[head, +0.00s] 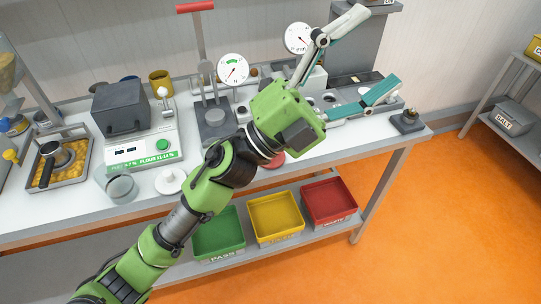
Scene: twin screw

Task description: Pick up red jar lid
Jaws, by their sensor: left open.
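A red round piece, which looks like the red jar lid (274,160), lies near the front edge of the bench. It is partly hidden behind my left arm. My left gripper (381,46) is open, with its two fingers spread wide and nothing seen between them. It reaches over the right part of the bench, up and to the right of the red piece and apart from it. My right gripper is not in view.
A glass jar (120,187) and a white lid-like disc (170,181) sit near the bench's front left. A grey machine (123,107), dial gauges (233,69) and a small dark block (407,121) stand on the bench. Green (218,233), yellow (275,217) and red bins (329,201) sit below.

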